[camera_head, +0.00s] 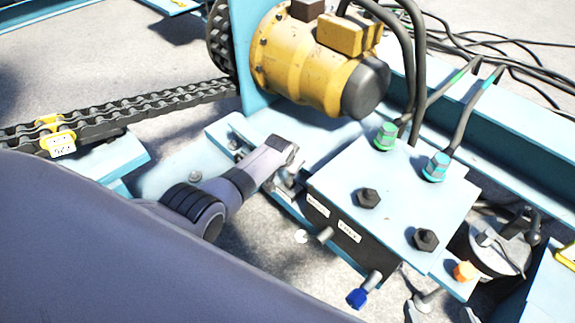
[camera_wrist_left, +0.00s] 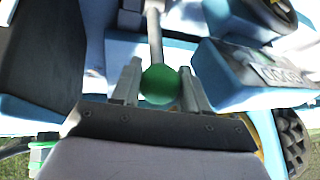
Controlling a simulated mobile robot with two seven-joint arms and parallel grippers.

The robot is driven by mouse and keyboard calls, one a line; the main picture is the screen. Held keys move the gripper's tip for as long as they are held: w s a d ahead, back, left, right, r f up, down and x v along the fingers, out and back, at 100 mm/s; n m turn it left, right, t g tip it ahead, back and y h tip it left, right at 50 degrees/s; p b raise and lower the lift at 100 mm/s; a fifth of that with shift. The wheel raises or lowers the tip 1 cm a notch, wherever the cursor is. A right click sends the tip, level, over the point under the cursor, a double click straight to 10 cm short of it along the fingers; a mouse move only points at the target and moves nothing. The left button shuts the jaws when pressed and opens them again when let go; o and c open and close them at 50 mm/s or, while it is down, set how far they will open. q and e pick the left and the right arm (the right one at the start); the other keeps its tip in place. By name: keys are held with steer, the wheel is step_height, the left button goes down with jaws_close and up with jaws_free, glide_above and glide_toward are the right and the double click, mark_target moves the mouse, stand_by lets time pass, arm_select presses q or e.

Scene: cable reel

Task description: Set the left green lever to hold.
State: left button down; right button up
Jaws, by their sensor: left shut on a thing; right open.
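The left green lever shows in the left wrist view as a grey rod ending in a green ball knob (camera_wrist_left: 160,85). My left gripper (camera_wrist_left: 160,88) has its two fingers on either side of this knob and is shut on it. In the head view my left gripper (camera_head: 289,184) is at the left end of the blue valve box (camera_head: 405,185). The green knob is hidden there. The lever's position marks cannot be read. My right gripper (camera_head: 440,306) seems to be the grey fingers at the bottom edge, open, only partly in view.
A lever with a blue knob (camera_head: 357,298) and one with an orange knob (camera_head: 463,270) stick out near the box. A yellow motor (camera_head: 310,62) stands behind, with a chain (camera_head: 150,104) at left. Black hoses (camera_head: 419,70) rise from the box.

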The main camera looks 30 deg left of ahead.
arm_select(q)
steer(key=shift+w, duration=0.1)
arm_select(e)
steer(key=shift+w+a+r, duration=0.15)
steer(key=shift+w+r, duration=0.1)
steer(key=shift+r, duration=0.05)
arm_select(q)
steer(key=c, duration=0.6)
jaws_free()
